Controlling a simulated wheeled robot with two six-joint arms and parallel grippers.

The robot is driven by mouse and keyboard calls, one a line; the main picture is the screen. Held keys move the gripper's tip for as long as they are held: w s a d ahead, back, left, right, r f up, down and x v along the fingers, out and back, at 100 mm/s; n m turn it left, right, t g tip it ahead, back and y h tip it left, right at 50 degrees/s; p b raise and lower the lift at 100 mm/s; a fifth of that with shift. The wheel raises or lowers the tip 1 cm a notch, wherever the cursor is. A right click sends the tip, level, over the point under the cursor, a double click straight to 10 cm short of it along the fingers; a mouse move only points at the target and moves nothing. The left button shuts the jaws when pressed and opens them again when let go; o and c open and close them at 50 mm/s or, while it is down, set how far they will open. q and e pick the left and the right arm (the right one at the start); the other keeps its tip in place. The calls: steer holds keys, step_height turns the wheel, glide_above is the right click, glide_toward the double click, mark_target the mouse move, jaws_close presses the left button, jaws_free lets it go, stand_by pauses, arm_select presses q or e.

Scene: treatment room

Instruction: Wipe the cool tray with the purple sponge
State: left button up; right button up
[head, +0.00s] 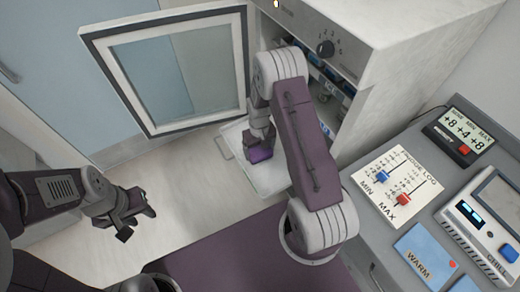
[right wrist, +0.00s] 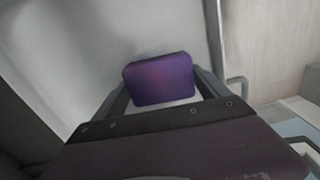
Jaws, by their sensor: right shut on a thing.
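The purple sponge (head: 261,154) is held between the fingers of my right gripper (head: 259,143), just above or on the white tray; I cannot tell if it touches. It also shows in the right wrist view (right wrist: 158,79) between the two fingers (right wrist: 160,92). The white tray (head: 272,180) sticks out of the open cabinet, partly hidden by my right arm. In the right wrist view the pale tray surface (right wrist: 120,35) lies behind the sponge. My left gripper (head: 135,212) is empty over the floor at the left, with its fingers apart.
The cabinet (head: 390,40) stands open, its glass door (head: 172,70) swung left; small items sit on its shelves. A counter at the right holds a fridge log card (head: 395,187), a blue WARM card (head: 425,255), a min/max display (head: 463,134) and a CHILL device (head: 485,225).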

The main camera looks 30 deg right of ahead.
mark_target(259, 150)
steer(key=shift+w+r+p, duration=0.3)
steer(key=shift+r+p, duration=0.05)
steer(key=shift+r, duration=0.15)
steer(key=shift+w+r+p, duration=0.3)
steer(key=shift+r+p, duration=0.05)
steer(key=shift+r, duration=0.15)
steer(key=r+p, duration=0.2)
steer(key=shift+s+r, duration=0.35)
steer(key=shift+s, duration=0.05)
steer(key=shift+w+r+p, duration=0.2)
steer(key=shift+r+p, duration=0.75)
steer(key=shift+r, duration=0.05)
steer(key=shift+s+r+p, duration=0.15)
steer(key=shift+r+p, duration=0.45)
steer(key=shift+r, duration=0.15)
arm_select(q)
step_height(259, 150, up, 7)
steer(key=shift+d+f, duration=0.2)
